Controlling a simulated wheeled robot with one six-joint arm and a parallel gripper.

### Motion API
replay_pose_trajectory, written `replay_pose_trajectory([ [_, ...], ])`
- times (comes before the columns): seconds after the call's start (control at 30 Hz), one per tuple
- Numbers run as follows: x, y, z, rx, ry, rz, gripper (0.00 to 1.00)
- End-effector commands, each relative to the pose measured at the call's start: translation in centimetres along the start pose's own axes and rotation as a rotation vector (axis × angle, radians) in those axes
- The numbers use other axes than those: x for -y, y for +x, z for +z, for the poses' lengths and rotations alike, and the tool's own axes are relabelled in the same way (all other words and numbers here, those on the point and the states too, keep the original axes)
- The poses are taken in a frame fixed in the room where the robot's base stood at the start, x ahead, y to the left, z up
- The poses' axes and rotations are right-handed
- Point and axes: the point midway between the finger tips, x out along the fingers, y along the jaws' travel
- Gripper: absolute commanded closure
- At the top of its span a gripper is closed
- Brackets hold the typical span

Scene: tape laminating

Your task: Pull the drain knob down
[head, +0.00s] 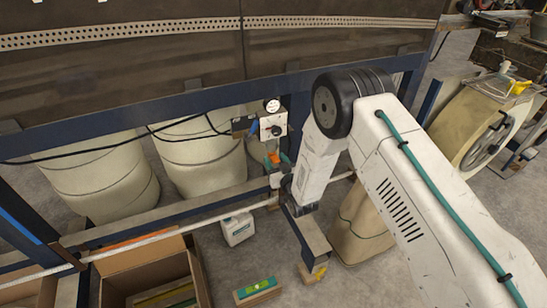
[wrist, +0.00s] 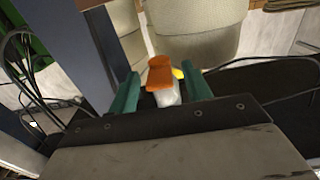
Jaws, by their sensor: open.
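The drain knob (wrist: 160,72) is orange and sits on a pale, whitish body in the middle of the wrist view. A small yellow part shows just to its right. In the head view the orange knob (head: 272,159) shows small, below the white regulator unit. My gripper (wrist: 163,80) is open, with one teal finger on each side of the knob. Gaps show between the knob and both fingers. In the head view my gripper (head: 277,163) is small and partly hidden by my arm. The knob's lower part is hidden behind the gripper body.
The white regulator unit (head: 273,125) with a round gauge is mounted by the blue frame beam (head: 120,135). Black cables run to it from the left. Large cream rolls (head: 95,180) stand behind. A white jug (head: 237,229) and an open cardboard box (head: 150,270) are on the floor.

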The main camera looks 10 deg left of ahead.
Motion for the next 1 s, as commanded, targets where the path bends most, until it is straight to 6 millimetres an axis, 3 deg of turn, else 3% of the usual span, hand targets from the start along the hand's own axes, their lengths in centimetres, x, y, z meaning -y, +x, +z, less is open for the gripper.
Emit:
replay_pose_trajectory([
  [0.2,0.0,2.1,0.1,0.0,0.0,0.0,0.51],
  [0.5,0.0,2.4,0.1,0.002,0.0,0.0,0.51],
  [0.67,0.0,2.4,0.1,0.002,0.0,0.0,0.95],
  [0.7,0.0,2.4,0.1,0.002,0.0,0.0,1.0],
  [1.0,0.0,2.4,1.7,0.001,0.0,0.0,1.0],
])
